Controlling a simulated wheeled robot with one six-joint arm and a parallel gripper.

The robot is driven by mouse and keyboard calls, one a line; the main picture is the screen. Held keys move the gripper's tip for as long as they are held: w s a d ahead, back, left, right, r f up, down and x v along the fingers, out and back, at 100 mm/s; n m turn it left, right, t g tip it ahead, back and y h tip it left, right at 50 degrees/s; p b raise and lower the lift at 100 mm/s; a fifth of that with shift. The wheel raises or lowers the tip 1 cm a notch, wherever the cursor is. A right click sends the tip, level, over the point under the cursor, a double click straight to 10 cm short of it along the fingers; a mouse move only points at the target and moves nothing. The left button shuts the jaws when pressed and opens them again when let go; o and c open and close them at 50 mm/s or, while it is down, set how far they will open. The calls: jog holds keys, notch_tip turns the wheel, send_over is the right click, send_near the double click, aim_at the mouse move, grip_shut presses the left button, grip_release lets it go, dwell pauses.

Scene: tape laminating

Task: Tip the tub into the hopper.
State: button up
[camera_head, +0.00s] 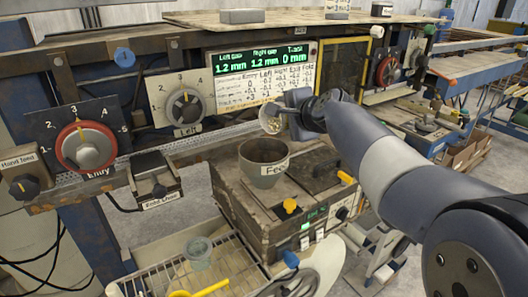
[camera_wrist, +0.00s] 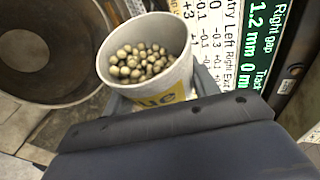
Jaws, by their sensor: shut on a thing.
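The tub is a small pale cup with a yellow label, holding many round olive pellets. In the head view the tub (camera_head: 271,119) is tilted, its mouth facing left and toward the camera; in the wrist view the tub (camera_wrist: 178,78) shows pellets inside. My gripper (camera_head: 290,112) is shut on the tub and holds it above the hopper. The hopper (camera_head: 264,172) is a grey-green bowl with a "Fee…" label, standing on the brown machine box. Its wide, dark mouth (camera_wrist: 45,45) lies left of the tub in the wrist view and looks empty.
The display panel (camera_head: 262,75) and machine rail stand close behind the tub. A knob panel (camera_head: 183,100) is to the left. A wire rack (camera_head: 228,270) with a clear cup (camera_head: 199,252) is at the lower left. The space between tub and hopper is clear.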

jog(key=shift+s+a+f+n+t+b, duration=0.15)
jog(key=shift+f+n+t+b, duration=0.15)
jog(key=shift+b, duration=0.35)
jog(key=shift+s+a+r+n+t+h+b, duration=0.2)
jog(key=shift+r+n+t+h+b, duration=0.1)
jog(key=shift+r+n+t+b, duration=0.25)
dwell(1.1)
jog(key=shift+s+a+r+n+t+b, duration=0.25)
jog(key=shift+n+t+b, duration=0.15)
jog(key=shift+n, duration=0.1)
jog(key=shift+s+a+r+n+t+b, duration=0.15)
jog(key=shift+r+n+t+b, duration=0.05)
jog(key=shift+n+t+b, duration=0.2)
dwell(1.8)
